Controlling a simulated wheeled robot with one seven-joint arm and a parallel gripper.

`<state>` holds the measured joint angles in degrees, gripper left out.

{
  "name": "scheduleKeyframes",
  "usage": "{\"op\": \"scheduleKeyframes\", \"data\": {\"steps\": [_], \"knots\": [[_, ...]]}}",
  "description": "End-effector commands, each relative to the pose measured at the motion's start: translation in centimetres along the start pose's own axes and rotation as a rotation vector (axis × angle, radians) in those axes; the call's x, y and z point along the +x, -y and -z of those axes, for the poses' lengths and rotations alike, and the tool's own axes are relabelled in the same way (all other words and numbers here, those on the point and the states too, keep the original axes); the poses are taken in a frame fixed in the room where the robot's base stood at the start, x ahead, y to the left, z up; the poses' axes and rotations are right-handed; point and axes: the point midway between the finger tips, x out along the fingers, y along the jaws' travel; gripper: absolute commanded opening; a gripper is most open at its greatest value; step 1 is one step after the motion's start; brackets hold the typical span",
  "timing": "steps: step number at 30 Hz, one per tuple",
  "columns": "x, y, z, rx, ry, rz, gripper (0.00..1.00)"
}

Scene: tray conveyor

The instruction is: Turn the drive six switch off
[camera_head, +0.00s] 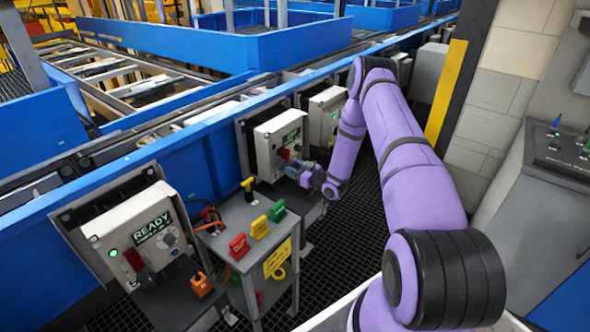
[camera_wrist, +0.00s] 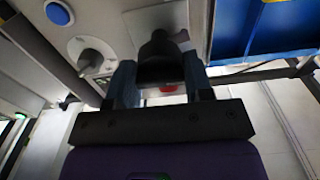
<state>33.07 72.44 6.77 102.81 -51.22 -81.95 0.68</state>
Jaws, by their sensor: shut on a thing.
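A pale grey drive box (camera_head: 280,144) with a small dark display hangs on the blue conveyor side in the middle of the head view. My gripper (camera_head: 297,169) is at its lower right front. In the wrist view my gripper (camera_wrist: 160,80) is shut on a black switch handle (camera_wrist: 160,50), with one finger on each side. A light plate shows behind the handle, and a bit of red shows below it. My gripper hides the handle in the head view. I cannot read a drive number on this box.
A nearer box (camera_head: 138,232) reads READY and has a lit green lamp. Another box (camera_head: 327,115) stands farther along. A grey cart (camera_head: 222,238) with red, yellow and green lockout pieces stands close left of my gripper.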

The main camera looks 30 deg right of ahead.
Motion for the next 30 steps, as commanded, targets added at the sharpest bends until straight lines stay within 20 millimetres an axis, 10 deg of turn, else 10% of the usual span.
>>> {"op": "scheduleKeyframes", "data": {"steps": [17, 18, 21, 30], "knots": [[-0.17, -0.02, -0.17, -0.032, 0.004, -0.001, 0.23], [-0.17, -0.02, -0.17, -0.032, 0.004, -0.001, 0.52], [-0.14, -0.02, -0.14, -0.032, 0.004, -0.001, 0.72], [-0.21, -0.02, -0.06, -0.031, 0.002, -0.001, 0.72]]}}
